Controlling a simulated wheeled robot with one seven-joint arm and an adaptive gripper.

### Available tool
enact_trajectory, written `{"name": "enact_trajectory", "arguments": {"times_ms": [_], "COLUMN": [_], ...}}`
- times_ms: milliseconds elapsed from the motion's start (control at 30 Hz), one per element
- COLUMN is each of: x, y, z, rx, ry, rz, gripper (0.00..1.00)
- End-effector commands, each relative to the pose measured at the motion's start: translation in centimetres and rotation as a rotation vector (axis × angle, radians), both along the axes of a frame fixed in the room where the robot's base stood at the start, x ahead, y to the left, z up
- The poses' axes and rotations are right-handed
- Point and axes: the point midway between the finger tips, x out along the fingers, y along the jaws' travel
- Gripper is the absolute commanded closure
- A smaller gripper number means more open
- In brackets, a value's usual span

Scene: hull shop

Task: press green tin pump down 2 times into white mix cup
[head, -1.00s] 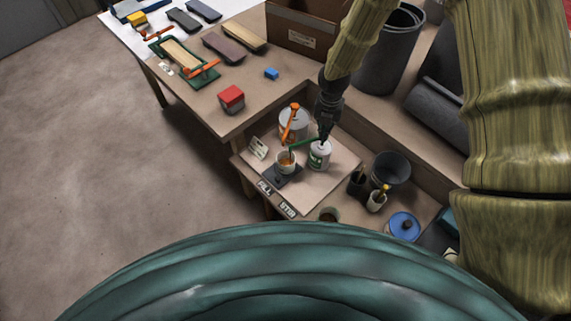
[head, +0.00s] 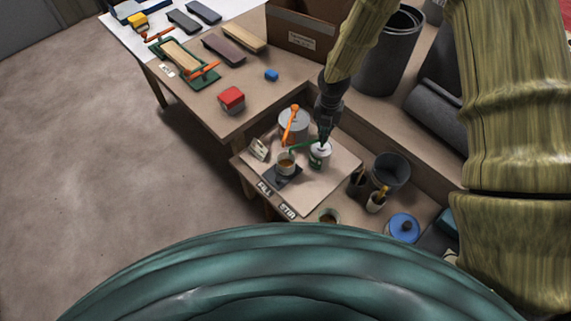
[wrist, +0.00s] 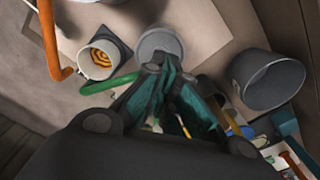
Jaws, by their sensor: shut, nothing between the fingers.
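The green-spouted tin (head: 319,157) is a small white can with a green label. It stands upright on the low board, and its green pump spout (head: 302,147) reaches left over the white mix cup (head: 286,164). The cup sits on a dark scale (head: 283,176). In the wrist view the cup (wrist: 100,60) shows an orange spiral inside, and the green spout (wrist: 108,84) ends beside its rim in the picture. My gripper (head: 322,142) is shut and empty, directly over the tin's pump top. The pump head is hidden behind my fingers (wrist: 158,68), so contact is hard to tell.
A larger tin (head: 296,128) with an orange pump (head: 291,122) stands close behind. A small card (head: 259,149) stands left of the scale. A dark bucket (head: 391,170) and brush pots are to the right. A raised bench edge runs behind.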

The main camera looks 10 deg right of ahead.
Motion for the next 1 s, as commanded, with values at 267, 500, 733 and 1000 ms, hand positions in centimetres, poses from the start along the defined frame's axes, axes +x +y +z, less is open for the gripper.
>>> {"name": "enact_trajectory", "arguments": {"times_ms": [267, 500, 733, 1000], "x": [0.0, 0.0, 0.0, 0.0], "y": [0.0, 0.0, 0.0, 0.0], "z": [1.5, 2.5, 2.4, 2.4], "rx": [0.0, 0.0, 0.0, 0.0], "ry": [0.0, 0.0, 0.0, 0.0], "rz": [0.001, 0.001, 0.001, 0.001], "gripper": [1.0, 1.0, 1.0, 1.0]}}
